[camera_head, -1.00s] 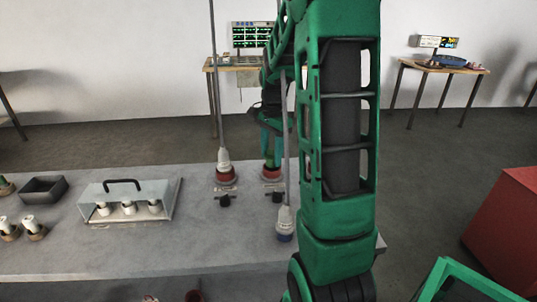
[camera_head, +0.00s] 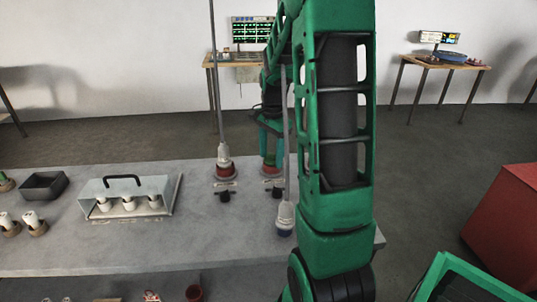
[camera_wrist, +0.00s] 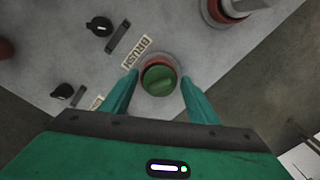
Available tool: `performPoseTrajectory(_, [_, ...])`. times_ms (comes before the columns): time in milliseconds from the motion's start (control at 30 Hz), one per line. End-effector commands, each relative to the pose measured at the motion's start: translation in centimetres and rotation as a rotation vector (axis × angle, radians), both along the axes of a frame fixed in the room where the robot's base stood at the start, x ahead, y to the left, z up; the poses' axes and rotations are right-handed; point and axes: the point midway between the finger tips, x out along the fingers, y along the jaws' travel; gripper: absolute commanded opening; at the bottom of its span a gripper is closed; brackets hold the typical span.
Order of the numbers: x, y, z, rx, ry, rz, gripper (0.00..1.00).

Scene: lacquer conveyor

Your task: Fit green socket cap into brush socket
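The green socket cap (camera_wrist: 159,80) shows between my fingers in the wrist view, round with a ridge across its top. It sits centred within the reddish ring of the brush socket (camera_wrist: 160,66), beside a BRUSH label (camera_wrist: 137,51). How deep the cap sits cannot be told. My gripper (camera_wrist: 160,77) is open, with a finger on each side and small gaps between the fingers and the cap. In the head view my gripper (camera_head: 270,158) points down at the socket (camera_head: 272,172) on the bench; my fingers hide the cap there.
On the grey bench (camera_head: 130,247), a socket with a grey plug and rod (camera_head: 224,165) stands left of my gripper. Another plug (camera_head: 286,217) stands nearer. Dark knobs (camera_wrist: 99,26) lie beside the sockets. A clear cover with a black handle (camera_head: 122,190) and a dark tray (camera_head: 43,186) are further left.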

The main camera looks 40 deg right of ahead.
Motion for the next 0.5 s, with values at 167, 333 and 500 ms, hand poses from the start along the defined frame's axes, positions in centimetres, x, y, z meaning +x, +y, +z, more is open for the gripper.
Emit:
performPoseTrajectory(167, [-0.1,0.0,0.0,0.0,0.001,-0.001,0.64])
performPoseTrajectory(333, [0.0,0.0,0.1,0.0,0.001,-0.001,0.64])
performPoseTrajectory(500, [0.0,0.0,1.6,-0.001,-0.001,-0.001,0.64])
